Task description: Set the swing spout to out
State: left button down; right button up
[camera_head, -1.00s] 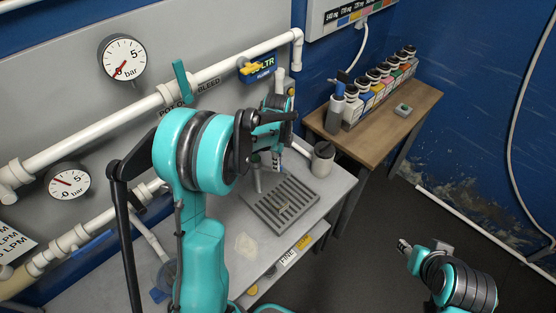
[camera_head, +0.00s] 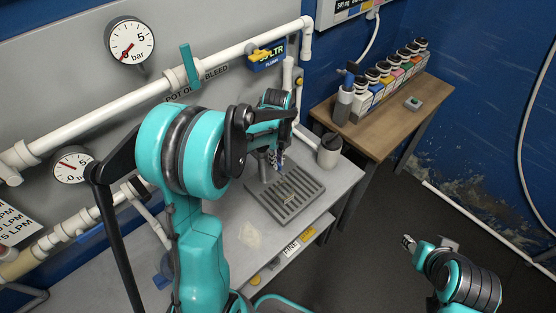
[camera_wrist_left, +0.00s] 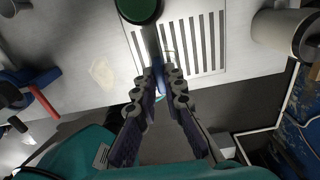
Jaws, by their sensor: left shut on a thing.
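In the left wrist view a slim grey-blue spout (camera_wrist_left: 156,48) runs from beneath a round green cap (camera_wrist_left: 138,8) to my left gripper (camera_wrist_left: 164,78). The fingertips are shut on the spout's end. In the head view my left gripper (camera_head: 275,160) is over the back edge of the slotted drain tray (camera_head: 308,188), and my own arm hides most of the spout. My right gripper (camera_head: 408,242) is at the lower right, over the floor and away from the bench; its jaws are too small to read.
A grey lidded container (camera_head: 329,152) stands right of the tray. White pipes (camera_head: 100,108) with gauges (camera_head: 131,41) run along the wall behind. A wooden table (camera_head: 400,120) with several bottles stands at the right. The bench front (camera_head: 252,234) holds a pale flat patch.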

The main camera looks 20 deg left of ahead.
pick_arm(q)
jog(key=c, duration=1.6)
grip_release()
jog(key=shift+r, duration=0.15)
notch_tip(320, 180, up, 12)
jog(key=s+d+f+n+t+b, duration=0.3)
jog(key=s+n, duration=0.5)
jog(key=n, duration=0.3)
jog(key=s+d+f+n+t+b, duration=0.4)
jog(key=s+d+f+n+b, duration=0.1)
jog(key=n, duration=0.6)
notch_tip(320, 180, down, 3)
jog(key=s+b, duration=0.1)
jog(key=s, duration=0.2)
jog(key=shift+d+n+b, duration=0.15)
jog(key=shift+n+b, duration=0.15)
